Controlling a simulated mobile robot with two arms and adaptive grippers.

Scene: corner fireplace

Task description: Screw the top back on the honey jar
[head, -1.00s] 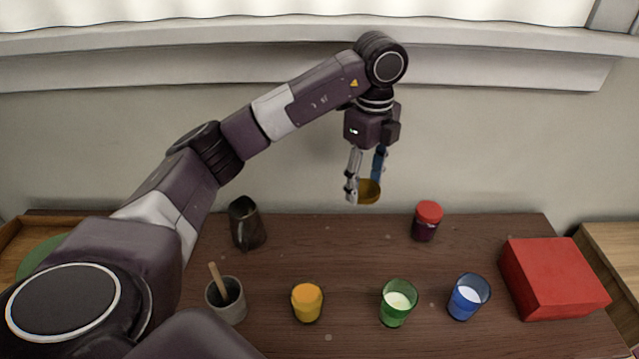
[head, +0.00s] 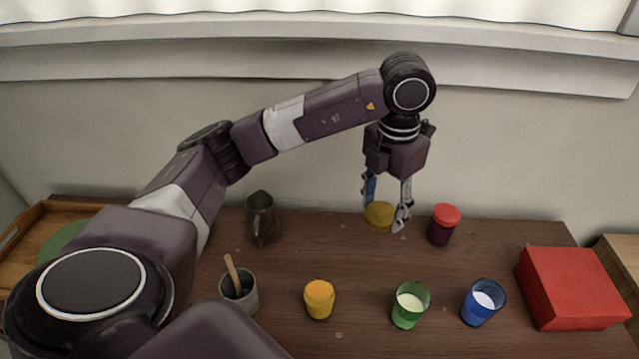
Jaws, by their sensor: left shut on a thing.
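A small amber-yellow jar (head: 319,301), which looks like the honey jar, stands upright at the front middle of the table. Its upper face is orange; I cannot tell clearly whether that is bare honey. My left gripper (head: 386,212) points down near the back of the table, behind and to the right of this jar. It is shut on a round mustard-yellow lid (head: 379,216), held between its fingers, apart from the jar. I cannot tell the exact gap between lid and table. My right gripper is not in view.
A red-lidded dark jar (head: 442,225) stands just right of my left gripper. A green glass (head: 410,305), a blue glass (head: 482,303) and a red box (head: 572,288) are to the right. A grey cup (head: 240,295) with a stick and a dark pitcher (head: 261,219) are left.

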